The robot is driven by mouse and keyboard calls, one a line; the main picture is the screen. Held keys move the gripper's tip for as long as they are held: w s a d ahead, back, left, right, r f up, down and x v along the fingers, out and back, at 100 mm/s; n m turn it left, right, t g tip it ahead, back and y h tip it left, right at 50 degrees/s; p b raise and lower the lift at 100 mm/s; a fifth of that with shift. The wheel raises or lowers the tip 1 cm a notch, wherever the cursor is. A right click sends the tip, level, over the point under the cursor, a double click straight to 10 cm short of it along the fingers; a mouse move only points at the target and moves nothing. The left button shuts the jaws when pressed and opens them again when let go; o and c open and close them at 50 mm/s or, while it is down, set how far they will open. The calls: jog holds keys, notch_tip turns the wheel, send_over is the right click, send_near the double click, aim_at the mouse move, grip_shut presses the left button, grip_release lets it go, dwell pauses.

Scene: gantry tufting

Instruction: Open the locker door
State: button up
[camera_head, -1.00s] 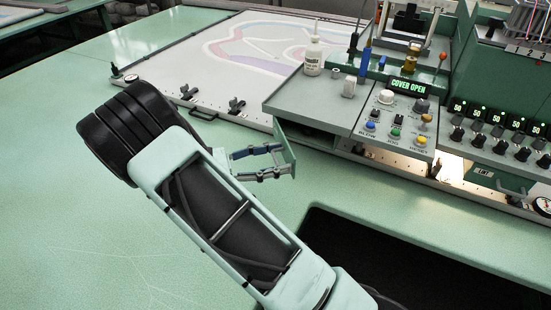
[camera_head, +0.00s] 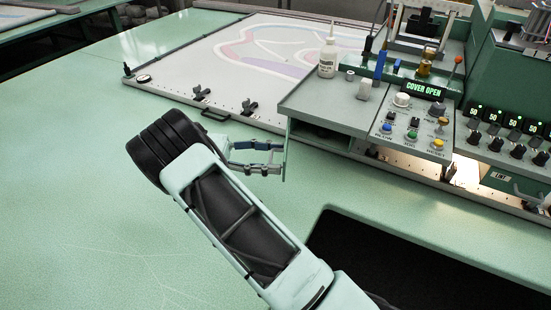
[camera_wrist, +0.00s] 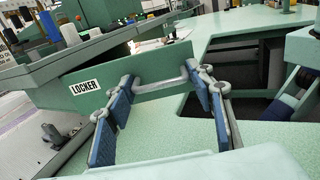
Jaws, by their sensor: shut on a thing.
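The locker door (camera_wrist: 150,62) is a green panel with a white LOCKER label (camera_wrist: 86,87), seen across the wrist view. In the head view the door (camera_head: 287,136) stands swung out, almost edge-on, at the left front of the dark locker opening (camera_head: 325,137). A pale bar handle (camera_wrist: 163,84) sits on the door's face. My gripper (camera_wrist: 161,86) has its blue-padded fingers at the two ends of this handle and is shut on it. In the head view my gripper (camera_head: 278,158) reaches the door from the left. The handle is hard to make out there.
The locker is under a grey console with a white bottle (camera_head: 327,57), buttons and a lit COVER OPEN display (camera_head: 423,88). A framed patterned sheet (camera_head: 230,70) lies behind. Green tabletop (camera_head: 80,200) is clear at left; a dark cutout (camera_head: 370,250) is at front right.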

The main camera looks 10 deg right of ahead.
jog(key=shift+a+f+g, duration=0.1)
jog(key=shift+a+g, duration=0.1)
jog(key=shift+g, duration=0.1)
jog(key=o, duration=1.4)
jog(key=shift+o, duration=0.2)
notch_tip(320, 180, up, 10)
jog(key=shift+r, duration=0.1)
